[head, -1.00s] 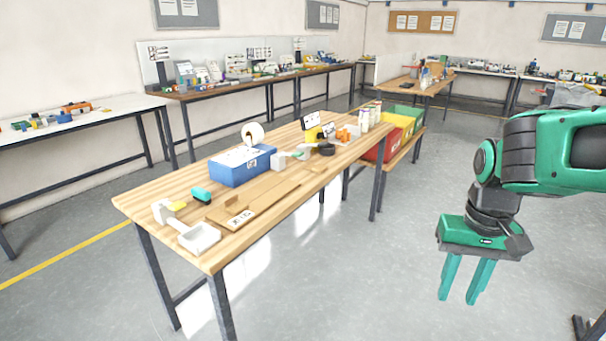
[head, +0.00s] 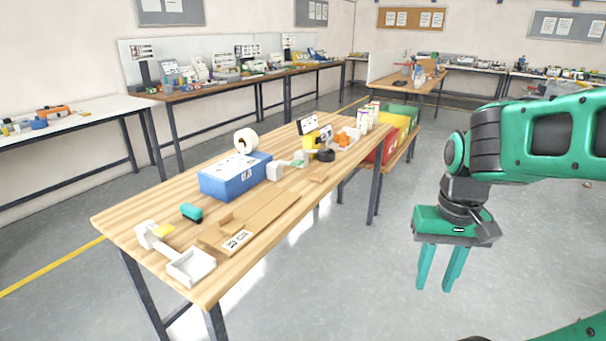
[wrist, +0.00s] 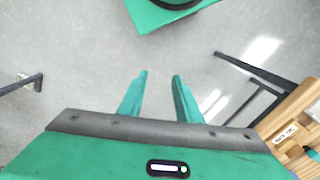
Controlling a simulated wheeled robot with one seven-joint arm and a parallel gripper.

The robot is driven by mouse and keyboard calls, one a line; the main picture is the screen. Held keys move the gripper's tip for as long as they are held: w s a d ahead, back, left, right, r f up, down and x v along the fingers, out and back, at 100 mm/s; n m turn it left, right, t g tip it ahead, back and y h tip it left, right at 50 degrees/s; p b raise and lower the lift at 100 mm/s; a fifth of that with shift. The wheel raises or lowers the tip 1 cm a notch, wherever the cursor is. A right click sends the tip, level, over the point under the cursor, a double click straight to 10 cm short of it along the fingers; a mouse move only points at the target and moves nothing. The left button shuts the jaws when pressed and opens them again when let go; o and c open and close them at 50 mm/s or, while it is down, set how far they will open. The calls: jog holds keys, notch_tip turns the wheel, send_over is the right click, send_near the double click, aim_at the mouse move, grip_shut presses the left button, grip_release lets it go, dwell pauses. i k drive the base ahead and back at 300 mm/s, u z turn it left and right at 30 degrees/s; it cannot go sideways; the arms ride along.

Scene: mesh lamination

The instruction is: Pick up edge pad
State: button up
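Small items lie on the wooden workbench (head: 130,213). A teal block (head: 191,212) lies near its left end, and a yellow piece (head: 163,231) lies by a white bracket (head: 147,236). I cannot tell for certain which of these is the edge pad. My gripper (head: 434,288) hangs over the floor to the right of the bench, pointing down, clear of everything on it. Its two fingers are apart with nothing between them, as the wrist view also shows (wrist: 159,76). A corner of the bench (wrist: 290,105) shows at the wrist view's right edge.
A white tray (head: 191,267) is at the near corner, beside a labelled wooden fixture (head: 265,212). A blue box (head: 229,181) with a white roll (head: 246,140) stands behind. Red, yellow and green bins stand past the bench's far end. Floor between my gripper and the bench is clear.

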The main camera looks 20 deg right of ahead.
aim_at(319, 177)
jog(key=z, duration=0.05)
jog(key=i, duration=1.05)
jog(key=z, duration=0.05)
